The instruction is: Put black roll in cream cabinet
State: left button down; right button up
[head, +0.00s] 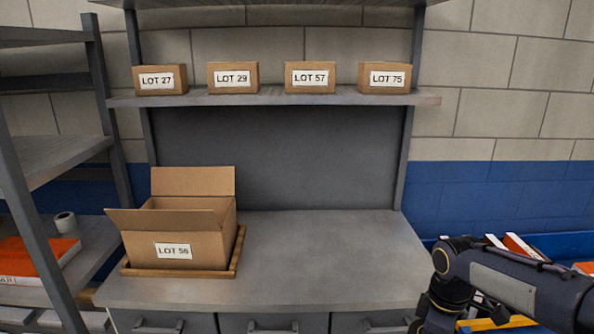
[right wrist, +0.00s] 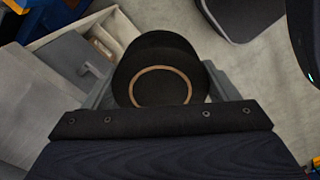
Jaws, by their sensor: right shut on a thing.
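My right gripper (right wrist: 158,92) is shut on the black roll (right wrist: 160,57), a dark round roll with a tan ring at its core, seen end-on in the right wrist view. My left gripper is not in view.
A grey workbench (head: 320,260) carries an open cardboard box (head: 190,235) marked LOT 56 on a wooden tray (head: 238,255). Several labelled boxes stand on the shelf (head: 270,99) above. A grey rack (head: 50,155) is at left. The right part of the bench is clear.

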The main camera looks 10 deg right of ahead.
jog(key=w+a+f+m, duration=0.9)
jog(key=a+f, duration=0.1)
jog(key=a, duration=0.1)
jog(key=s+a+f, duration=0.1)
jog(key=s+f, duration=0.3)
jog(key=f, duration=0.1)
jog(key=shift+a+f+m, duration=0.15)
jog(key=shift+f+m, duration=0.25)
